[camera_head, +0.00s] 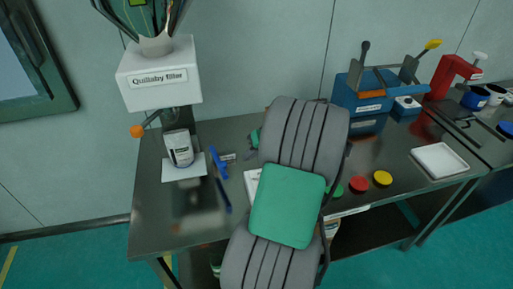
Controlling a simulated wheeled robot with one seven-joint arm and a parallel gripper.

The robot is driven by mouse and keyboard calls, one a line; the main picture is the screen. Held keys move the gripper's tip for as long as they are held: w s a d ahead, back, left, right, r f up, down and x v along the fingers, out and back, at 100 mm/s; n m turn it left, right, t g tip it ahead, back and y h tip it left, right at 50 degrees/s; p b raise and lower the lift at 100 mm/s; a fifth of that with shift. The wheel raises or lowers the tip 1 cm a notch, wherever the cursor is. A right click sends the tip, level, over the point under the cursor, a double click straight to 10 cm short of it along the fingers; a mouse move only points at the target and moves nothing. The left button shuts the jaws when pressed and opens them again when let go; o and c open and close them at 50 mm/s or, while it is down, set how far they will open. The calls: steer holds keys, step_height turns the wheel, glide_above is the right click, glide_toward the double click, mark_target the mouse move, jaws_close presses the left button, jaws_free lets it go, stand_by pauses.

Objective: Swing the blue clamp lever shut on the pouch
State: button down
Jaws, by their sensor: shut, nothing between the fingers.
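A white pouch (180,148) with a dark label stands upright on a white pad (184,171) under the filler's spout. A blue lever (218,162) stands at a slant just right of the pad, apart from the pouch. A darker blue strip (224,196) lies below it on the table; I cannot tell whether the two are joined. My grey arm with its green panel fills the middle of the view. I cannot make out my gripper, which seems hidden behind the arm.
The white filler (160,75) with an orange knob (137,131) stands over the pouch. Red (358,184) and yellow (382,178) discs, a white tray (439,160), a blue tool box (358,95) and a red clamp-like stand (447,76) are to the right. The table's left front is clear.

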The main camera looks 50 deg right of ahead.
steer(key=w+a, duration=0.1)
steer(key=w+a+f+p, duration=0.1)
steer(key=w+a+f, duration=0.1)
steer(key=shift+w+a, duration=0.2)
steer(key=shift+a, duration=0.2)
steer(key=shift+a, duration=0.1)
